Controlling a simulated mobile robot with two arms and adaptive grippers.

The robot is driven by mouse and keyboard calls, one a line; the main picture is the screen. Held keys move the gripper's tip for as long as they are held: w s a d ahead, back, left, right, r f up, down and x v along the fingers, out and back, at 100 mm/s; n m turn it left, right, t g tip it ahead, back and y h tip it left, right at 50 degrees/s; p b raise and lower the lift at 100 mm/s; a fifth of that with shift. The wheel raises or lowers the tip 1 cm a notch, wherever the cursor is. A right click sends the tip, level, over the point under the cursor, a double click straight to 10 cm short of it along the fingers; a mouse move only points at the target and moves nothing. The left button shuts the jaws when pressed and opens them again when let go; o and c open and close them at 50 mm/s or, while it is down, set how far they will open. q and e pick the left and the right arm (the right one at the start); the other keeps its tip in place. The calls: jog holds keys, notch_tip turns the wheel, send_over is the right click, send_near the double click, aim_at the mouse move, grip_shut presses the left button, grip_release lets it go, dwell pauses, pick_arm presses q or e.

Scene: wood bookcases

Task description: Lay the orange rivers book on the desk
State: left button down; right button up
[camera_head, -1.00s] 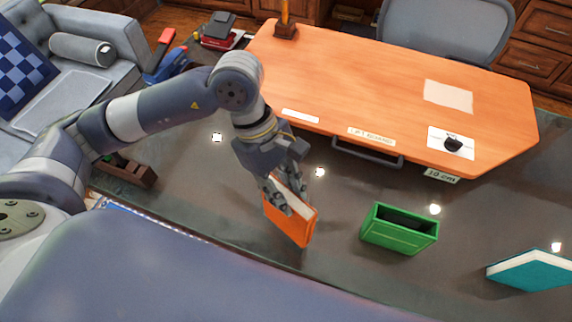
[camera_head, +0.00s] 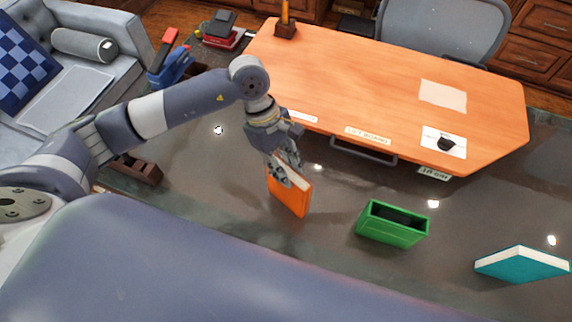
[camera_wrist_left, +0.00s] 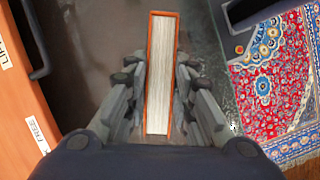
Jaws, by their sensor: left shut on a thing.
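The orange book (camera_head: 291,197) is in my left gripper (camera_head: 285,171), which is shut on it from above. The book is upright, its orange cover facing the head camera. In the left wrist view the book (camera_wrist_left: 161,75) shows its white page edges between the fingers of the gripper (camera_wrist_left: 160,85). Any title on the book cannot be read. The wooden desk (camera_head: 385,80) is behind the book, with labels along its near edge. My right gripper is not in view.
A green open box (camera_head: 392,224) and a teal book (camera_head: 521,264) are to the right of the orange book. The desk holds a pale sheet (camera_head: 443,96), a dark object (camera_head: 446,144) on a white card and a pencil holder (camera_head: 285,28). The desk's middle is clear.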

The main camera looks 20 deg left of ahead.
pick_arm(q)
jog(key=shift+f, duration=0.15)
jog(key=c, duration=1.5)
grip_release()
jog(key=shift+o, duration=0.7)
